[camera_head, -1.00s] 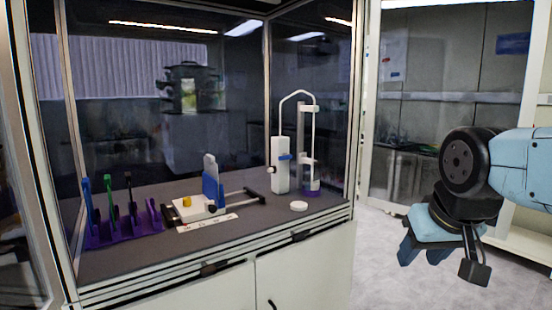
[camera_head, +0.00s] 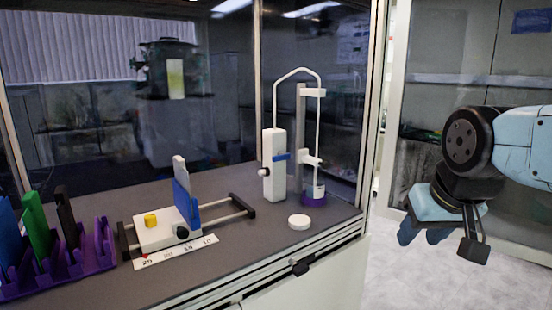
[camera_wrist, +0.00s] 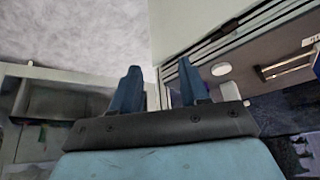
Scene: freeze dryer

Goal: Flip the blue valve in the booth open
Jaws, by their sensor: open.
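The blue valve (camera_head: 282,157) is a short blue handle on the front of a white upright block (camera_head: 273,180), at the back right of the booth in the head view. It looks roughly level. A bent white tube (camera_head: 297,71) rises from the block and comes down into a small vessel with a purple base (camera_head: 314,200). My gripper (camera_head: 436,240) is outside the booth to the right, well apart from the valve. In the wrist view its two blue fingers (camera_wrist: 158,92) are spread with nothing between them. The valve cannot be made out there.
A white round lid (camera_head: 299,222) lies on the booth floor in front of the block; it also shows in the wrist view (camera_wrist: 221,69). Left are a white and blue slide device (camera_head: 168,232) and a purple rack (camera_head: 104,242). A frame post (camera_head: 377,110) stands between my gripper and the valve.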

